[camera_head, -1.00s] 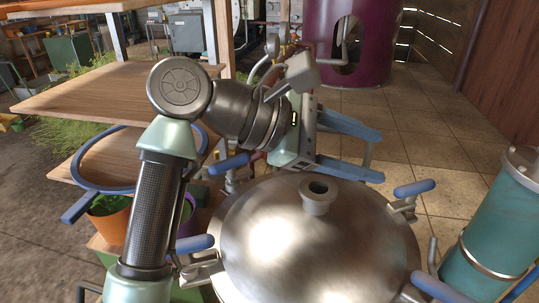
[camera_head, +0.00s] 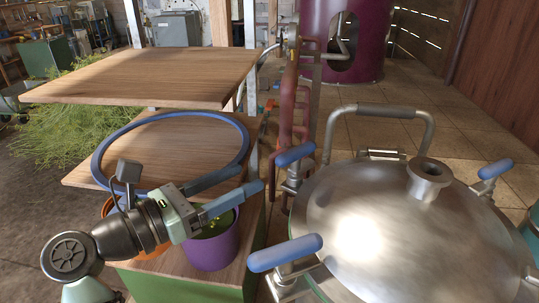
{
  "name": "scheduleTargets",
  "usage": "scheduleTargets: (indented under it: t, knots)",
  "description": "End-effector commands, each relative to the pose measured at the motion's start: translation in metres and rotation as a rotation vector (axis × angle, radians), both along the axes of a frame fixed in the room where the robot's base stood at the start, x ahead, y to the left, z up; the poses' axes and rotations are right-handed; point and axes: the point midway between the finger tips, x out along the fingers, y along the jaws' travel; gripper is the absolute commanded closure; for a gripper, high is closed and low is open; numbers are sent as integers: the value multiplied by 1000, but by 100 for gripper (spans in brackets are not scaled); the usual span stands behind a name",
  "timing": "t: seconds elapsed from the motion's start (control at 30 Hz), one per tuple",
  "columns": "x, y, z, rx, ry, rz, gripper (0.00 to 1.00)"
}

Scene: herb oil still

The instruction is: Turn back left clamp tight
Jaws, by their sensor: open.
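The still's domed metal lid (camera_head: 375,235) fills the lower right, with a short open neck on top. The back left clamp (camera_head: 295,165) stands at the lid's far left edge, its blue handle slanting up to the right. The front left clamp (camera_head: 285,252) has a similar blue handle nearer me, and the back right clamp (camera_head: 494,169) is at the far right edge. My gripper (camera_head: 250,180) is left of the back left clamp, apart from it. Its two blue fingers are open and empty, pointing right. The picture does not show how tight the clamp is.
Wooden shelves (camera_head: 150,75) stand at the left, with a blue hoop (camera_head: 240,140) on the lower one. A purple pot (camera_head: 212,250) and an orange pot (camera_head: 150,254) stand below my gripper. Reddish pipes (camera_head: 287,105) rise behind the back left clamp.

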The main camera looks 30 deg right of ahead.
Motion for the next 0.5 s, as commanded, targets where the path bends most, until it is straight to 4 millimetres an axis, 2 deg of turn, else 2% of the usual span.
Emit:
scheduleTargets:
  t: [0.3,0.5]
  knots:
    - [10,-66,2,2,0,-5,42]
    - [17,-97,1,2,-1,-2,42]
